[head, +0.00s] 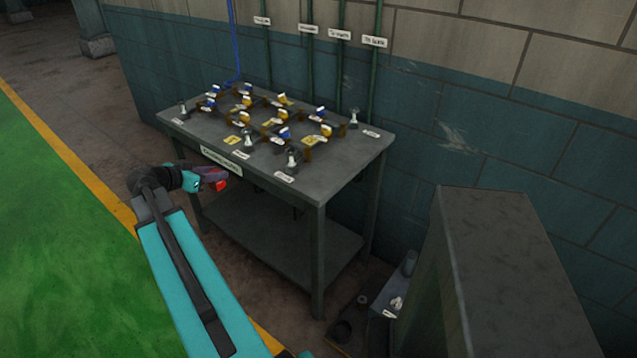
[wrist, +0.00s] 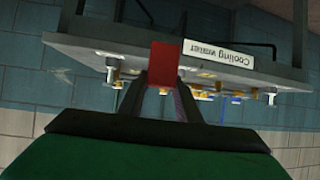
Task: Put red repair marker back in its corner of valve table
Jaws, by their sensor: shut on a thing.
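The red repair marker (wrist: 165,62) is a small red block in the wrist view, between the fingertips of my gripper (wrist: 163,82). In the head view the marker (head: 221,184) shows as a small red patch at the tip of my gripper (head: 212,180), which is shut on it. The valve table (head: 335,172) is a grey table against the wall. My gripper is in front of the table's near left edge, apart from the tabletop as far as I can tell. The wrist view shows the table edge (wrist: 95,50) upside down.
Pipework with blue and yellow valves (head: 247,100) and white-labelled fittings covers much of the tabletop. A "Cooling water" label (head: 222,160) is on the front edge. A grey cabinet (head: 500,260) stands at the right. Green floor (head: 50,220) is open at the left.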

